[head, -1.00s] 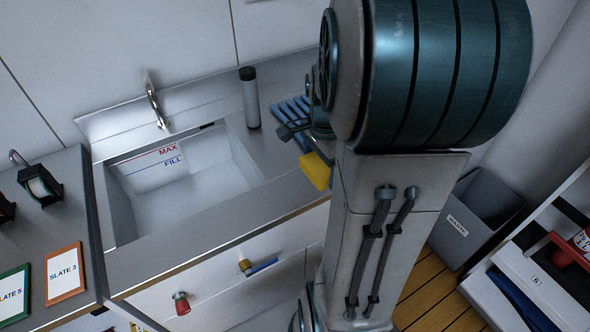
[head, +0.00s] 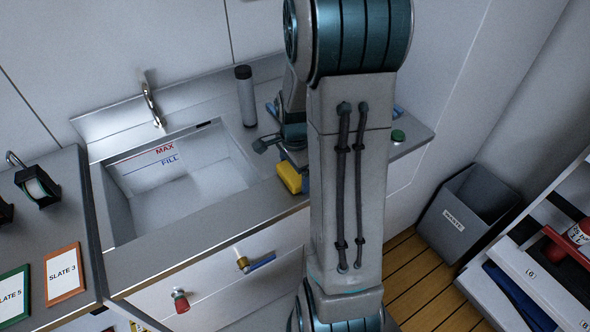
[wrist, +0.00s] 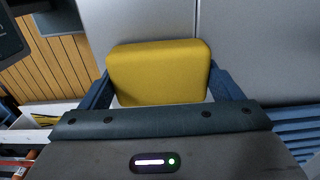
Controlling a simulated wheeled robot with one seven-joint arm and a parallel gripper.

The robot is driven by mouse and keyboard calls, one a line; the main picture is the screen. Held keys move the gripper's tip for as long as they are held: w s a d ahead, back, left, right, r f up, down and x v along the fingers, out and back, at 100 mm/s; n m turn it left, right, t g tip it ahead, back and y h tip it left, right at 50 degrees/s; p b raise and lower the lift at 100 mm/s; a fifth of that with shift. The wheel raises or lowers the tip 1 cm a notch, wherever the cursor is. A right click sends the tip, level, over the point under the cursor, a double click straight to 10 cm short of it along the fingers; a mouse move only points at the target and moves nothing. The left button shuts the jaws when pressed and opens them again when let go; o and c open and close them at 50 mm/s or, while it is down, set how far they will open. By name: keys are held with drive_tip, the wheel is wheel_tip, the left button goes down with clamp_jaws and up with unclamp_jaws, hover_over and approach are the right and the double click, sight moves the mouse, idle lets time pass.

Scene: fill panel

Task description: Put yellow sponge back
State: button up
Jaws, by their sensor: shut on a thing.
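The yellow sponge (head: 289,177) is at the counter's front edge, right of the sink, partly hidden by my arm in the head view. In the wrist view the sponge (wrist: 158,72) sits between both blue fingers. My gripper (wrist: 160,85) is shut on it. In the head view my gripper is mostly hidden behind my arm. Blue ribs (wrist: 297,125) show at the right of the wrist view, beside the gripper. I cannot tell whether the sponge touches the counter.
The sink basin (head: 180,182) lies left of the sponge. A dark-capped grey cylinder (head: 246,97) stands behind it. A green round button (head: 398,136) is on the counter's right end. A grey waste bin (head: 466,213) stands on the floor at right.

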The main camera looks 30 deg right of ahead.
drive_tip(key=shift+f, duration=0.15)
drive_tip(key=o, duration=0.9)
drive_tip(key=shift+c, duration=0.2)
wheel_tip(320, 180, up, 12)
drive_tip(key=s+a+r+n+t, duration=0.3)
drive_tip(key=s+a+n, duration=0.9)
drive_tip(key=n, duration=0.5)
drive_tip(key=shift+s+a+r+n, duration=0.2)
drive_tip(key=shift+a+r+n, duration=0.1)
drive_tip(key=shift+r, duration=0.15)
